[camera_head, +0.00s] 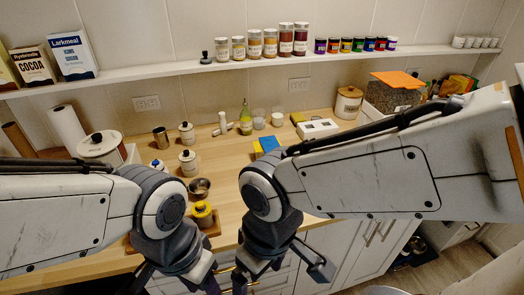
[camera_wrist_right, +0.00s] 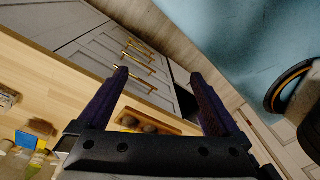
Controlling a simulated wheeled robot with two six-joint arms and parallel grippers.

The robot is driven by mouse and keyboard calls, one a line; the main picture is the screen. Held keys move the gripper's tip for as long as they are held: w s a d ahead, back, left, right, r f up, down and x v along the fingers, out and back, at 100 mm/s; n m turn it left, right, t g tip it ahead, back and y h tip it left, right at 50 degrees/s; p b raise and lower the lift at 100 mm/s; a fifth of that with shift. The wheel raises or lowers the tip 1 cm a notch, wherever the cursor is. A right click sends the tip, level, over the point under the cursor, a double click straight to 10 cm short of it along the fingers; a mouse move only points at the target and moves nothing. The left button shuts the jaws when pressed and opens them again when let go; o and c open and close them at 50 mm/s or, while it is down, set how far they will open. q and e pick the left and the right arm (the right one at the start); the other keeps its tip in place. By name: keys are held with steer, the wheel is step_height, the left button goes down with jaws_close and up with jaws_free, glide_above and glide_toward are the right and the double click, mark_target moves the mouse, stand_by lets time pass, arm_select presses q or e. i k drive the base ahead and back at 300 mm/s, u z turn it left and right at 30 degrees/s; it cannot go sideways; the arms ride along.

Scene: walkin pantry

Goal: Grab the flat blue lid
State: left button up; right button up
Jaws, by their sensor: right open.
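A blue flat-looking piece (camera_head: 269,143) lies on the wooden counter beside a yellow piece, partly behind my right arm. I cannot tell whether it is the lid. A small blue patch also shows at the lower left of the right wrist view (camera_wrist_right: 26,139). A small jar with a blue top (camera_head: 158,165) stands farther left. My right gripper (camera_wrist_right: 159,75) is open and empty, in front of the counter edge and above the floor side of the drawers. My left gripper (camera_head: 175,280) is at the bottom of the head view, partly cut off, and its opening is unclear.
A wall shelf (camera_head: 190,68) holds jars and boxes. Drawers and cabinets (camera_head: 345,262) are below the counter edge.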

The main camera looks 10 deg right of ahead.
mark_target(269, 143)
steer(key=z, duration=2.05)
steer(key=i, duration=1)
steer(key=u, duration=3.25)
